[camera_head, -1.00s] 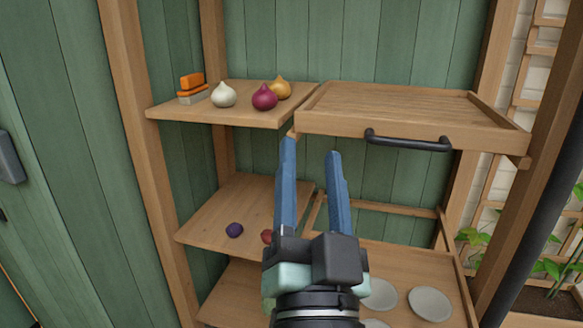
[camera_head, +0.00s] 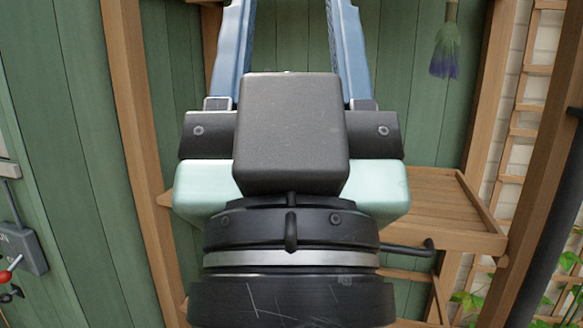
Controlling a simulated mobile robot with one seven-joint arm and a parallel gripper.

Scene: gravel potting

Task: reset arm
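My gripper (camera_head: 290,45) fills the middle of the view, close to the camera and pointing up. Its two blue fingers stand wide apart with only green wall between them, and their tips are cut off by the top edge. It is open and empty. Its dark body and wrist hide most of the wooden shelf unit, including whatever lies on the left upper shelf.
Wooden posts (camera_head: 135,130) flank the green plank wall (camera_head: 400,90). A lavender bunch (camera_head: 446,55) hangs at upper right. A grey switch box (camera_head: 20,245) is at far left.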

